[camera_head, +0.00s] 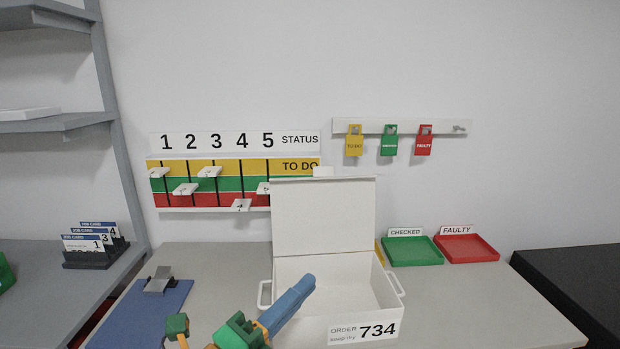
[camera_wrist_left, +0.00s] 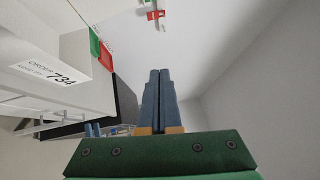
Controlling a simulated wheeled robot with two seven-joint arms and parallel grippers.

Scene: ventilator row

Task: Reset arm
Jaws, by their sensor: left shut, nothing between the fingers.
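My left gripper (camera_head: 306,285) comes in from the bottom of the head view, its blue fingers in front of the open white box (camera_head: 324,225). In the left wrist view the two blue fingers (camera_wrist_left: 158,75) lie side by side, shut, with nothing between them. The box has its lid raised and a label reading ORDER 734 (camera_head: 363,331); its visible inside looks empty. In the head view the fingers overlap the box's near left part; whether they touch it I cannot tell. My right gripper is in neither view.
A status board (camera_head: 200,183) with numbered columns is on the wall. Coloured tags hang from a rail (camera_head: 465,127). A green tray (camera_head: 413,251) and a red tray (camera_head: 467,248) stand back right. A clipboard (camera_head: 140,312) and job cards (camera_head: 95,241) are left. The right front table is clear.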

